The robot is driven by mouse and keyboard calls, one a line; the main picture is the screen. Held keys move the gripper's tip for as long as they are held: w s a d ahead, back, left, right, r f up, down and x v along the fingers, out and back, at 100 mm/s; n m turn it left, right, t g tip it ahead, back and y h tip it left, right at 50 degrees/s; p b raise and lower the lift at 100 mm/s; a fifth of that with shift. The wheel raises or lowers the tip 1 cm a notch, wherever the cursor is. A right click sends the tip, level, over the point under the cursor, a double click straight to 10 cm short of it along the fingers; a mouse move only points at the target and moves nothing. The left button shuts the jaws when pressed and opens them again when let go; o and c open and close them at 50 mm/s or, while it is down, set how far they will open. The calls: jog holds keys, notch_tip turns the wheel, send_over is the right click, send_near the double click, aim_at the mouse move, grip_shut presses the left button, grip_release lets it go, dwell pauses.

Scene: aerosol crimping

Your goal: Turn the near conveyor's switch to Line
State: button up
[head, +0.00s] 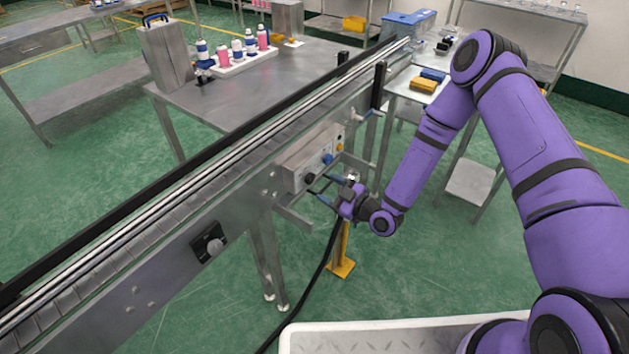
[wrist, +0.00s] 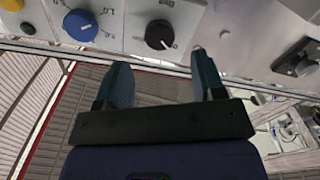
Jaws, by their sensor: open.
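The near conveyor's control box (head: 311,158) is a pale metal panel on the conveyor's side. It carries a black knob (head: 309,178), a blue knob (head: 328,159) and a small yellow part (head: 340,147). In the wrist view the black knob (wrist: 159,34) has a white pointer line, and the blue knob (wrist: 80,25) stands left of it with marks around it. The panel lettering is too small to read, so I cannot tell which knob has a Line mark. My gripper (head: 321,184) is open and empty in front of the box; in the wrist view its fingertips (wrist: 162,66) lie below the black knob, apart from it.
A dark square fitting with a round grey centre (head: 209,244) sits on the conveyor side, left of the box. A black cable (head: 326,262) hangs below my gripper near a yellow foot (head: 341,266). A bench (head: 225,112) with bottles stands behind the conveyor.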

aim_at(312, 179)
jog(key=shift+x, duration=2.9)
jog(key=c, duration=0.9)
